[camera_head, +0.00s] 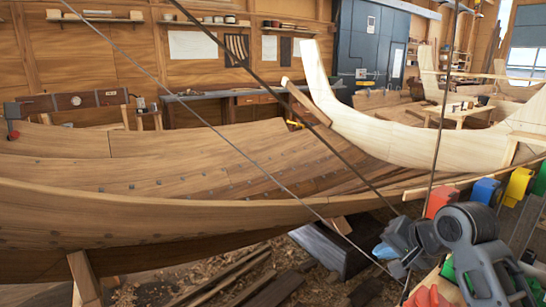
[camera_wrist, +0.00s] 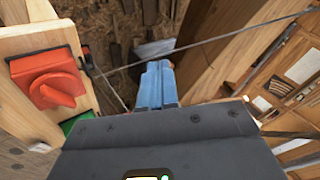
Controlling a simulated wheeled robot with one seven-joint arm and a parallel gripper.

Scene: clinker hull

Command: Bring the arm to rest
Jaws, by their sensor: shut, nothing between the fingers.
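My gripper (camera_head: 383,251) is at the lower right of the head view, beside the near side of the wooden hull (camera_head: 130,212). In the wrist view its two blue fingers (camera_wrist: 156,84) lie together, shut, with nothing between them. My grey arm is bent behind it at the right edge of the head view. The gripper appears apart from the hull, with the shavings-strewn floor beyond its fingertips.
A wooden board with a red knob (camera_wrist: 56,88) is left of the fingers in the wrist view. Red (camera_head: 440,198), blue (camera_head: 487,191) and yellow (camera_head: 518,186) pieces stand close to my arm. Thin dark lines cross the head view. A dark block (camera_head: 335,248) lies below the hull.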

